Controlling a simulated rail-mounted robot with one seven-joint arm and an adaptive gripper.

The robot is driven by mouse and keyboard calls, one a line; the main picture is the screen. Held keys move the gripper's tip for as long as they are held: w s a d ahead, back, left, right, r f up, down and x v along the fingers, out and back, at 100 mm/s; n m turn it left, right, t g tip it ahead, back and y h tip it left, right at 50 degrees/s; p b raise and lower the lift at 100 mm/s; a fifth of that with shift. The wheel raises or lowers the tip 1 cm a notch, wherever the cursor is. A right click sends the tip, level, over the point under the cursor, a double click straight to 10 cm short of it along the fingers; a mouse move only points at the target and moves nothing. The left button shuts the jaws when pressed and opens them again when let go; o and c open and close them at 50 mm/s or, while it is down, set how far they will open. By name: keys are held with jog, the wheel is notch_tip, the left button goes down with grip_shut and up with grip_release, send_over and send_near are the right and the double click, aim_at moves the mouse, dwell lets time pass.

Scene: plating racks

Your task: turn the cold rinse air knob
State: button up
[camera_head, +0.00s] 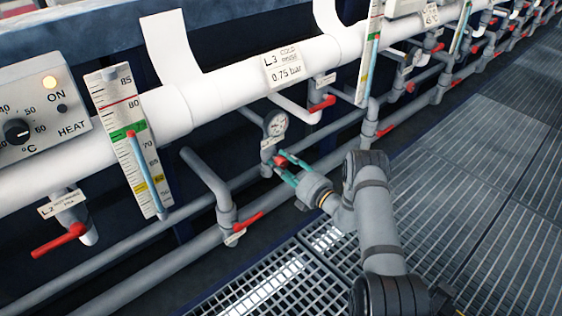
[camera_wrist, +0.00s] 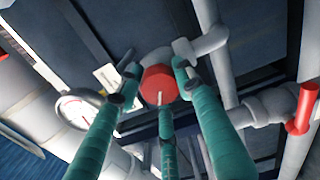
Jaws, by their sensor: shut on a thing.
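The red air knob (camera_head: 280,161) sits just below a round pressure gauge (camera_head: 275,124), under the white pipe labelled L3 cold rinse, 0.75 bar (camera_head: 284,66). My gripper (camera_head: 285,164) has teal fingers and is shut on the knob. In the wrist view the red knob (camera_wrist: 158,80) shows between the fingers of my gripper (camera_wrist: 154,74), with a short pale mark near its lower edge. The gauge (camera_wrist: 80,108) is to its left there, seen at a slant. The exact finger contact is partly hidden.
Red lever handles stand close by: one below left (camera_head: 249,222), one above right (camera_head: 322,103). A grey pipe (camera_head: 205,172) rises left of the knob. In the wrist view a red handle (camera_wrist: 304,108) is at the right. Grated floor (camera_head: 470,190) lies open to the right.

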jog(key=m, duration=0.5)
jog(key=shift+p, duration=0.4)
jog(key=shift+m, duration=0.3)
jog(key=o, duration=1.1)
jog(key=shift+o, duration=0.2)
jog(key=v, duration=1.2)
jog(key=shift+a, duration=0.1)
